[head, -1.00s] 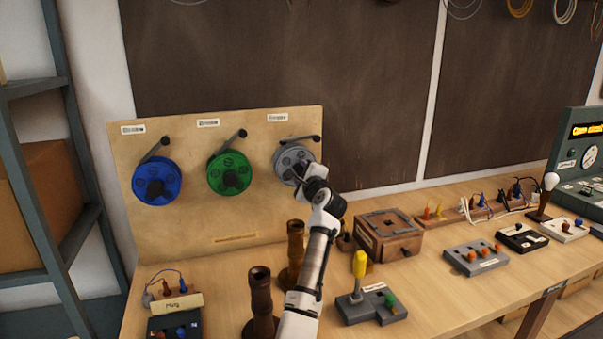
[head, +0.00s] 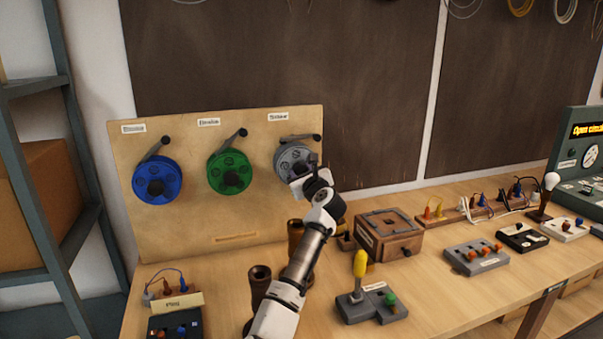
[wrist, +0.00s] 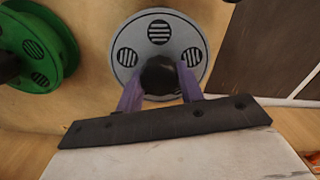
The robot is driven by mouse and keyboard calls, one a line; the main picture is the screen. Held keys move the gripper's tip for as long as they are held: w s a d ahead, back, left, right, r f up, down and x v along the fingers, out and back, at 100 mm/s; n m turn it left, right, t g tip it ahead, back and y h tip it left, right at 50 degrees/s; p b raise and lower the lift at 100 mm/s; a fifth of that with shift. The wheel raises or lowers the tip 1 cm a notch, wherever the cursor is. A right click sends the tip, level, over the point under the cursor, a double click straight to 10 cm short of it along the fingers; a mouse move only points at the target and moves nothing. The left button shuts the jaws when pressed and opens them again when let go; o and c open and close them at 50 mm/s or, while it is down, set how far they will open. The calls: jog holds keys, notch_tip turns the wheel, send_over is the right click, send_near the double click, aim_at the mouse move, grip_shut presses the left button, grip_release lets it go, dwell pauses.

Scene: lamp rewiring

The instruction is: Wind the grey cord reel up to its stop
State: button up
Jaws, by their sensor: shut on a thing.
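The grey cord reel (head: 291,153) hangs on the upright wooden board, rightmost of three reels. In the wrist view, its round grey face (wrist: 125,36) shows dark slotted holes. My gripper (wrist: 161,88) has its two purple fingers on either side of a black knob (wrist: 159,73) on the reel's face and is shut on it. In the head view, my gripper (head: 300,181) is at the lower part of the grey reel and my wrist hides some of it. A dark lever (head: 299,138) with a round end lies across the reel's top.
A green reel (head: 230,173) and a blue reel (head: 157,180) hang to the left, with similar levers. Below my arm stand brown turned wooden posts (head: 260,280). A wooden box (head: 389,235) and a grey base with a yellow handle (head: 361,272) stand to the right.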

jog(key=shift+f+m, duration=0.15)
jog(key=shift+m, duration=0.45)
jog(key=o, duration=1)
jog(key=b+v, duration=0.5)
jog(key=v, duration=0.9)
